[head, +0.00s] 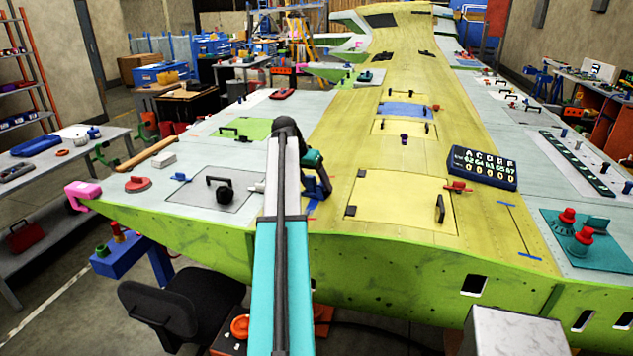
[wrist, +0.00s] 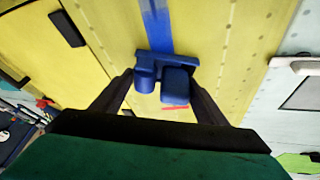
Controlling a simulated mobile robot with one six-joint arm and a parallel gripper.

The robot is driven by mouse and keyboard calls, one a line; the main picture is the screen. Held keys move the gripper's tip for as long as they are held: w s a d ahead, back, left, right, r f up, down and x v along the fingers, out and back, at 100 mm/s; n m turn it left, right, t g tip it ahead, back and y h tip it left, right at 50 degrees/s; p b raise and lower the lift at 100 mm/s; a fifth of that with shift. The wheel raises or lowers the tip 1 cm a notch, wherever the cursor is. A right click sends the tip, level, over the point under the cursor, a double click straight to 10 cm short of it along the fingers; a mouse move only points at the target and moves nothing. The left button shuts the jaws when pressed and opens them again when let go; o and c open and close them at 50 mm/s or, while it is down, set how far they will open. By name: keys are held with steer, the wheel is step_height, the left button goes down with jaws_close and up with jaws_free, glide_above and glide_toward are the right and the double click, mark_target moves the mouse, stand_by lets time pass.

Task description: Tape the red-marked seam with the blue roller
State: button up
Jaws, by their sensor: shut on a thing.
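In the wrist view, my gripper (wrist: 160,104) is shut on the blue roller (wrist: 176,82), which sits between its two dark fingers at the yellow wing skin. A strip of blue tape (wrist: 156,28) runs from the roller to the top edge of that view. A short red mark (wrist: 176,107) lies on the skin just on the near side of the roller. In the head view, my gripper (head: 319,188) is low over the left part of the yellow skin (head: 345,150), and a red mark (head: 312,206) shows beside it. My arm hides part of the seam.
A second dark line with blue end marks (head: 519,229) lies to the right. A dark lettered box (head: 482,167), a black handle (head: 440,208) and a teal plate with red knobs (head: 580,238) stand on the wing. A handled grey panel (head: 212,190) lies to the left.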

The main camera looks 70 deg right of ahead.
steer(key=shift+a+f, duration=0.15)
steer(key=shift+a, duration=0.65)
steer(key=shift+s, duration=0.1)
steer(key=shift+a, duration=1.75)
steer(key=shift+s+a+r+p, duration=0.1)
steer(key=shift+a+r+p, duration=0.1)
steer(key=shift+a, duration=0.6)
steer(key=shift+a+r+p, duration=0.1)
steer(key=shift+a+p, duration=0.1)
steer(key=shift+a, duration=0.6)
steer(key=shift+a, duration=0.1)
steer(key=shift+s+a+f, duration=0.15)
steer(key=shift+a, duration=1.5)
